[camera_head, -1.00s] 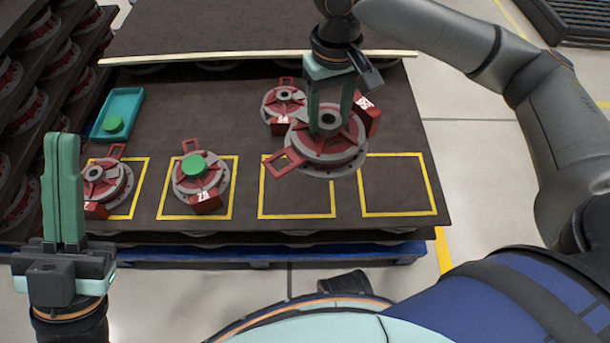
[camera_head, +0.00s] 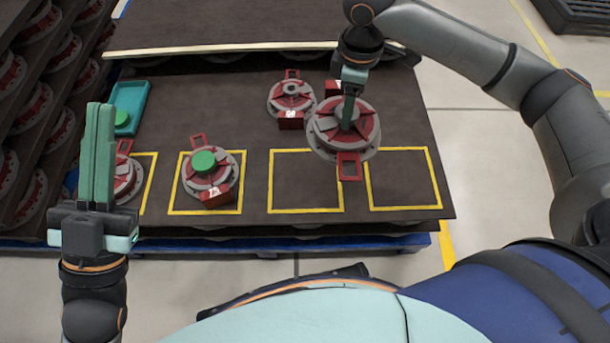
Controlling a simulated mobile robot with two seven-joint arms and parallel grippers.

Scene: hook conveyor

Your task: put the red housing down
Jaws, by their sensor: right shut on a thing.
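My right gripper (camera_head: 347,115) is shut on the red housing (camera_head: 325,137), a grey round flange with red parts. It hangs above the dark table, over the gap between the two right yellow squares, its red handle (camera_head: 349,166) pointing toward me. Whether its underside touches the table is not clear. The third yellow square (camera_head: 300,196) and the fourth yellow square (camera_head: 405,188) hold nothing. My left gripper (camera_head: 98,112) is upright at the left, its fingers together and empty, in front of the leftmost housing (camera_head: 127,185).
A housing with a green cap (camera_head: 203,161) sits in the second square. Another housing (camera_head: 290,98) stands behind, with a red block (camera_head: 334,87) partly hidden beside the held one. A teal tray (camera_head: 140,103) with a green cap lies at the left. Racks of housings (camera_head: 25,150) stand far left.

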